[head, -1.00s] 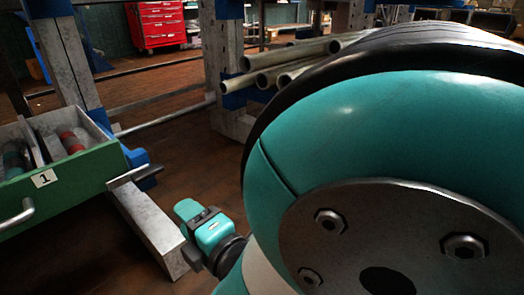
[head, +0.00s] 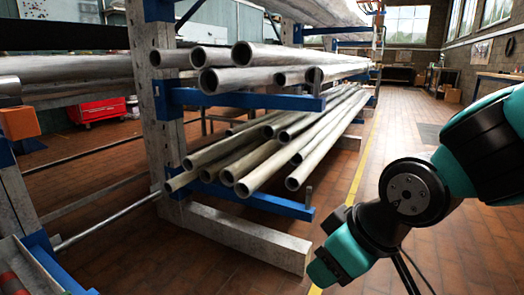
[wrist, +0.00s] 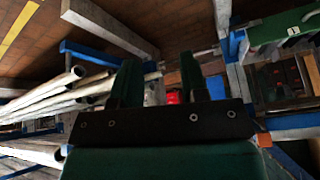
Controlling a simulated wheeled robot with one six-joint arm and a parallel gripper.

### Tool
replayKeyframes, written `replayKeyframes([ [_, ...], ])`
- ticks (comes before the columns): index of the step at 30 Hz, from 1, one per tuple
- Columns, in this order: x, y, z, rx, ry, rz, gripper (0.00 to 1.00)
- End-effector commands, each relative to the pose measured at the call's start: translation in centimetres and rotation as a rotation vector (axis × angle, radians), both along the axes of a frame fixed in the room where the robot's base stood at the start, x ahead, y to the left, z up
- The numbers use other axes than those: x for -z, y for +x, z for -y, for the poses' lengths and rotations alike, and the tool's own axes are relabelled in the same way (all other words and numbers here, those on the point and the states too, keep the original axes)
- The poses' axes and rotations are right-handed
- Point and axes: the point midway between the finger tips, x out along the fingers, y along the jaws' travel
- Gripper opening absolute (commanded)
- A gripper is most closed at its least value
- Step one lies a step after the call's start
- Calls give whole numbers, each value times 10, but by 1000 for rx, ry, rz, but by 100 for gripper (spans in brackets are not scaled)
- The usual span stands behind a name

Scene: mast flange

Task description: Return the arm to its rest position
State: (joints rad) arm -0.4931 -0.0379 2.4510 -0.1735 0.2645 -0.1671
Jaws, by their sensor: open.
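My arm, teal and black, reaches in from the right side of the head view, bent at a round grey joint (head: 408,194). Its teal end (head: 340,258) hangs low in front of the rack, over the floor; the fingers are not clear in that view. In the wrist view my gripper (wrist: 160,62) shows two dark fingers spread apart with nothing between them. The fingers point toward the rack area, clear of contact as far as I can see.
A rack with blue arms (head: 240,97) holds several long pipes (head: 262,165); its grey foot (head: 245,238) juts forward. A green drawer (wrist: 285,25) shows in the wrist view. A red tool cabinet (head: 98,110) stands behind. Open floor and a yellow line (head: 358,180) lie right of the rack.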

Motion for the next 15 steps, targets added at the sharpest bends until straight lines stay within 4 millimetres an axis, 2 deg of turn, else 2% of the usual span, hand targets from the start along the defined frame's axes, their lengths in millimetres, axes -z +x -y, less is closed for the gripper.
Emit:
replayKeyframes([
  [1, -31, -18, 14, 29, 15, -70, 40],
  [8, -93, -103, 52, 70, 19, -348, 40],
  [15, -153, -105, 50, 62, 13, -360, 40],
])
